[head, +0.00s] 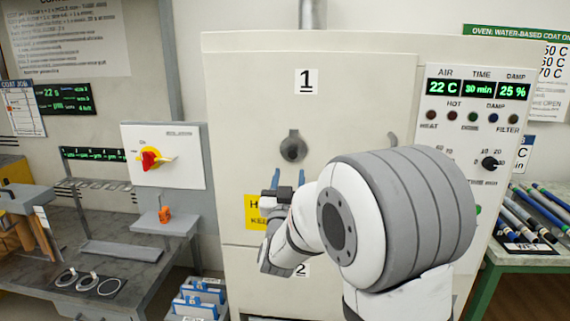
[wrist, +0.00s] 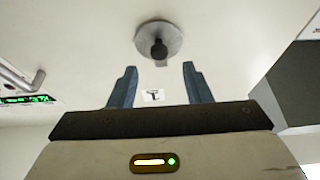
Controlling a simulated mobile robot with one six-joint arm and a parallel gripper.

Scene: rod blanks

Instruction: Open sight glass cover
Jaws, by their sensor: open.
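The sight glass cover (head: 292,149) is a round grey disc with a dark knob on the cream oven door, below the label "1". In the wrist view the cover (wrist: 174,32) sits at top centre, with its dark knob between the lines of my two fingers. My gripper (head: 289,179) is open and empty, its blue fingers pointing toward the door just below the cover. In the wrist view my gripper (wrist: 159,68) shows both fingers apart, with the cover beyond the tips. The glass behind the cover is hidden.
A grey door handle (head: 392,139) is right of the cover, partly behind my arm. The oven control panel (head: 475,120) reads 22 C, 30 min, 25 %. A red-and-yellow switch (head: 150,158) is on the left wall box. A bench (head: 130,285) stands left; rods (head: 535,212) lie at right.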

